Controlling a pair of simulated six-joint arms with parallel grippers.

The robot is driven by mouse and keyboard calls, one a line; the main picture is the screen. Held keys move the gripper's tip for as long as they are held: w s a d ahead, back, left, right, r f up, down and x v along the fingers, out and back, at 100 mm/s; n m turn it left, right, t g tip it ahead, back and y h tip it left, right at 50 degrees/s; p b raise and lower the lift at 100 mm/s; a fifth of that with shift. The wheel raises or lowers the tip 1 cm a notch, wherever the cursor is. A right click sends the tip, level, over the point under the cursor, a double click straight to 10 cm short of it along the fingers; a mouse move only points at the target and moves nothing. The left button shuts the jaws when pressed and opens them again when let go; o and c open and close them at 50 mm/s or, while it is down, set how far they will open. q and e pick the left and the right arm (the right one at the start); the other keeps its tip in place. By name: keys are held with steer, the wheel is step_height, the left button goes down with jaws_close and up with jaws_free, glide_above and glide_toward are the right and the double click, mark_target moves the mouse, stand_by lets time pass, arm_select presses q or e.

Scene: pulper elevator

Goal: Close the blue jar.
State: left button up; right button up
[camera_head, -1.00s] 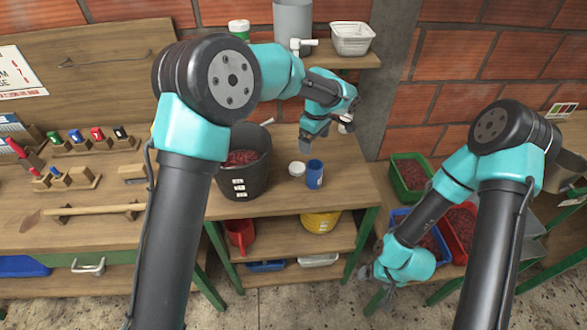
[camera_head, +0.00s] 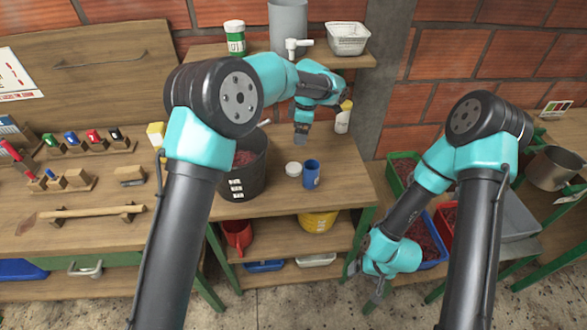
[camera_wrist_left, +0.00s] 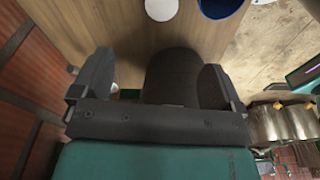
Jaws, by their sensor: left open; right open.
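The blue jar (camera_head: 311,175) stands upright on the wooden table, its top uncovered. In the left wrist view the blue jar (camera_wrist_left: 222,8) is cut by the top edge. A round white lid (camera_head: 293,168) lies just left of it on the table; in the left wrist view the lid (camera_wrist_left: 161,8) is also at the top edge. My left gripper (camera_head: 302,138) hangs above and behind the lid and jar, pointing down. In the left wrist view its fingers (camera_wrist_left: 156,75) are spread and empty. My right gripper (camera_head: 366,282) is low at the table's right front, apart from both, open.
A dark bucket (camera_head: 233,188) of red fruit stands left of the lid. A white bottle with a yellow top (camera_head: 342,118) stands behind, by the pillar. A shelf (camera_head: 265,55) overhangs the back. The tabletop right of the jar is clear. Fruit trays (camera_head: 400,165) are at right.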

arm_select(q)
glide_above(294, 167)
steer(key=f, duration=1.1)
steer(key=shift+d+f, duration=0.2)
steer(key=shift+d, duration=0.2)
steer(key=shift+a+f, duration=0.2)
steer(key=shift+f, duration=1.1)
steer(key=shift+a+f, duration=0.15)
steer(key=shift+f, duration=1.1)
steer(key=c, duration=1)
steer(key=shift+o, duration=0.2)
